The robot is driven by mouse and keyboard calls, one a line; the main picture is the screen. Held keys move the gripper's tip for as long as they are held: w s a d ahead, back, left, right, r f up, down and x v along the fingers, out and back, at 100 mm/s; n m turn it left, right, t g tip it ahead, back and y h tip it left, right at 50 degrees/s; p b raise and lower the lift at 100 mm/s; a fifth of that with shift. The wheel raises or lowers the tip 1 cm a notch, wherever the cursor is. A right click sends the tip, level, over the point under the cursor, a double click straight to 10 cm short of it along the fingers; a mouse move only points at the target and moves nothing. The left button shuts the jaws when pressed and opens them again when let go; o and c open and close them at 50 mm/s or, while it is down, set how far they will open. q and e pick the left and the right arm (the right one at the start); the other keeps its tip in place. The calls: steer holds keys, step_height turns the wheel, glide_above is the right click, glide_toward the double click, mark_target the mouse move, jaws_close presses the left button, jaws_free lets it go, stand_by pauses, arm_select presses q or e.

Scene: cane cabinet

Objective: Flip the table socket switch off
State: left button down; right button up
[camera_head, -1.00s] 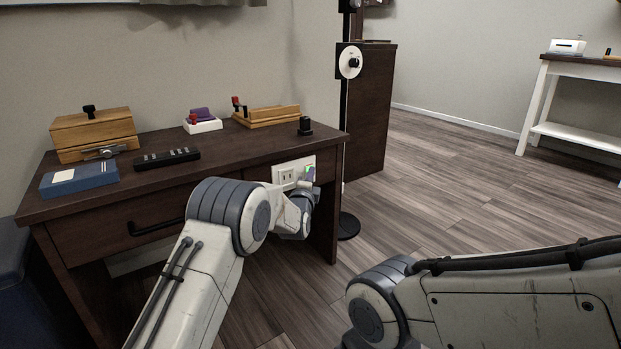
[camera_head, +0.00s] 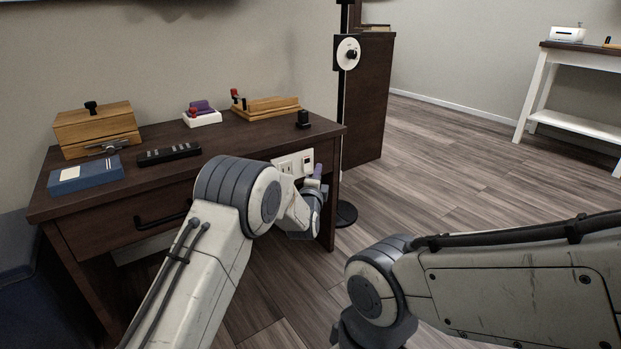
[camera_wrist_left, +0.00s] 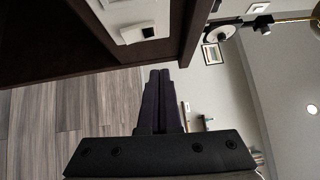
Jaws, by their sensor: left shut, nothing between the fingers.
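The white table socket (camera_head: 284,166) is set in the front of the dark desk, near its right end. Its switch (camera_head: 307,162) is a small dark square on the right part of the plate. In the left wrist view the socket (camera_wrist_left: 124,12) is upper left, with the dark switch (camera_wrist_left: 148,32) on it. My left gripper (camera_head: 319,172) is just right of and below the socket, partly hidden by its own wrist. In the left wrist view its fingers (camera_wrist_left: 160,75) are together and empty, apart from the socket. My right gripper is out of view; only its arm shows.
The desk (camera_head: 225,140) holds a wooden box (camera_head: 95,125), a blue box (camera_head: 84,178), a black remote (camera_head: 168,154) and a small black object (camera_head: 303,121). A black stand (camera_head: 346,214) is right of the desk. Open floor lies further right.

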arm_select(q)
steer(key=s+a+p, duration=0.2)
steer(key=s+p, duration=0.1)
steer(key=s, duration=0.5)
steer(key=shift+r, duration=0.35)
steer(key=s+d+r+n+g+h+p, duration=0.1)
steer(key=s+d+r+n+g+p, duration=0.25)
steer(key=s, duration=0.45)
steer(key=s+d+r+n+g+h+p, duration=0.1)
steer(key=s+d+r+n+g+p, duration=0.15)
steer(key=s+r+g+p, duration=0.4)
steer(key=s+a+r+n+g+y+p, duration=0.1)
steer(key=s+a+r+n+g+p, duration=0.15)
steer(key=s, duration=0.85)
steer(key=s+a+r+n+g+y+p, duration=0.2)
steer(key=s+a+g, duration=0.15)
steer(key=s, duration=0.75)
steer(key=s+a+r+n+g+y+p, duration=0.1)
steer(key=s+a+r+n+g+p, duration=0.2)
steer(key=s, duration=0.8)
step_height(320, 180, up, 36)
steer(key=a+p, duration=0.1)
steer(key=p, duration=3.4)
steer(key=shift+w+t+p, duration=0.3)
steer(key=shift+w+p, duration=0.1)
